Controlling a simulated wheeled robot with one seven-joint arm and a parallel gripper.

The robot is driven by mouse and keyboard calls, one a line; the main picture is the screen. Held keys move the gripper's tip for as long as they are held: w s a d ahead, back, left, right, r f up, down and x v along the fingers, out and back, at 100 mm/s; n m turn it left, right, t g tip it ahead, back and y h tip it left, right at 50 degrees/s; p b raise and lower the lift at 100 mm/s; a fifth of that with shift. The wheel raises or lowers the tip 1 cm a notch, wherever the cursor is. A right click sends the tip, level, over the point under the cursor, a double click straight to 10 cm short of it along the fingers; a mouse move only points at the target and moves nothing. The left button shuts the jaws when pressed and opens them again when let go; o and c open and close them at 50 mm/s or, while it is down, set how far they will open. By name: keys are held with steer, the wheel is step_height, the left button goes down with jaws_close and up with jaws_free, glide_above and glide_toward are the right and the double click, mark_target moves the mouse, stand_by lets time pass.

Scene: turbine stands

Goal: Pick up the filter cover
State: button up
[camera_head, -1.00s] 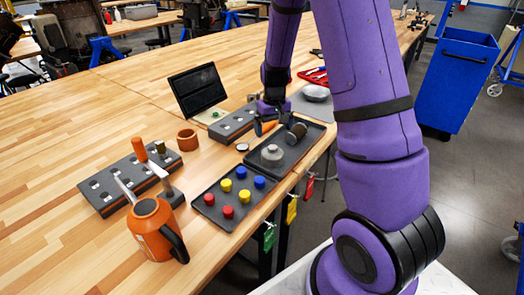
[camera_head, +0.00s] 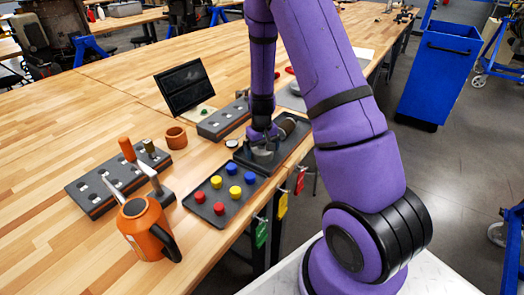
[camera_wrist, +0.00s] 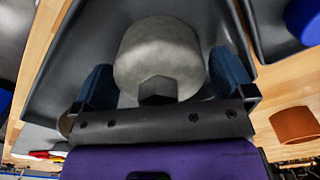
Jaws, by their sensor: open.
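The filter cover appears to be the grey round piece (camera_head: 262,155) in the dark tray (camera_head: 243,158), partly hidden by my gripper (camera_head: 263,141) in the head view. In the wrist view the grey cover (camera_wrist: 160,52) has a hex-shaped knob at its near side. My gripper (camera_wrist: 162,80) is open, with one blue finger on each side of the cover. The fingers look close to its sides; I cannot tell whether they touch it. A dark cylinder (camera_head: 288,124) lies in the same tray, behind the gripper.
A tray of red, yellow and blue caps (camera_head: 214,215) sits in front. An orange mug (camera_head: 146,229), a tool block (camera_head: 92,190), a brown cup (camera_head: 176,137), a second block (camera_head: 222,120) and a dark screen (camera_head: 184,88) stand nearby. The table's left side is clear.

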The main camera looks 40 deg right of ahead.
steer(key=c, duration=1.1)
steer(key=shift+r, duration=0.1)
